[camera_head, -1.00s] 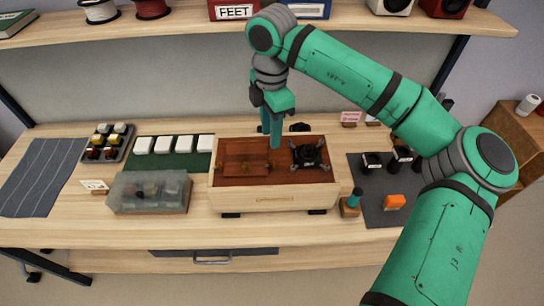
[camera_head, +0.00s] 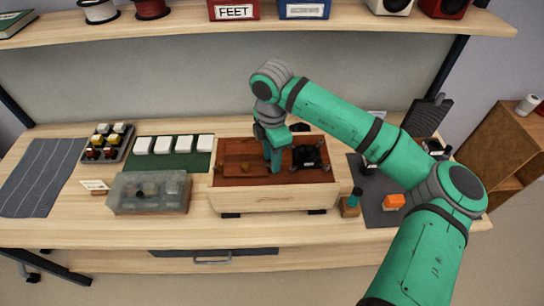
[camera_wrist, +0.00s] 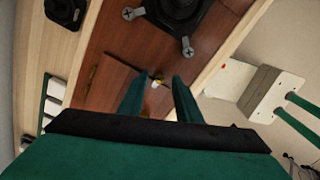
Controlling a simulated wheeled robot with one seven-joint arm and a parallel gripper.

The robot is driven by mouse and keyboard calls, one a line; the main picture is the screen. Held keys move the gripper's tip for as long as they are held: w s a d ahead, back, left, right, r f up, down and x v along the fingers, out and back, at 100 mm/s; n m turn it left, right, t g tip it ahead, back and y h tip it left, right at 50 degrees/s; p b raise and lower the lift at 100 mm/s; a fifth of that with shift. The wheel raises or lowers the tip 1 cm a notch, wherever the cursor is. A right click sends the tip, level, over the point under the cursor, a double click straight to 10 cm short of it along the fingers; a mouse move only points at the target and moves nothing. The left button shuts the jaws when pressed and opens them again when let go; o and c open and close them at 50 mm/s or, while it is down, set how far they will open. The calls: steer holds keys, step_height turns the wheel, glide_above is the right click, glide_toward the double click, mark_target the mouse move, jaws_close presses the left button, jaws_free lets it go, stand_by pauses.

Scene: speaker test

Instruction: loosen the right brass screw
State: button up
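An open wooden speaker box (camera_head: 275,200) stands on the bench with a reddish-brown inside panel. A raised brown plate (camera_head: 240,160) lies on its left part; it also shows in the wrist view (camera_wrist: 112,80). My gripper (camera_head: 276,170) points down into the box, right of this plate. In the wrist view its two green fingers (camera_wrist: 156,84) are apart. A small brass screw (camera_wrist: 158,77) shows between or just beyond the fingertips, at the plate's edge. I cannot tell whether a finger touches it. Another brass piece (camera_wrist: 92,72) sits at the plate's other side.
A black speaker driver (camera_head: 306,156) with metal clips fills the box's right part, close to my gripper. A clear-lidded case (camera_head: 150,195) stands left. A green-topped tool in a wooden block (camera_head: 351,203) and an orange item (camera_head: 394,201) stand right.

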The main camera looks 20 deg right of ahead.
jaws_close()
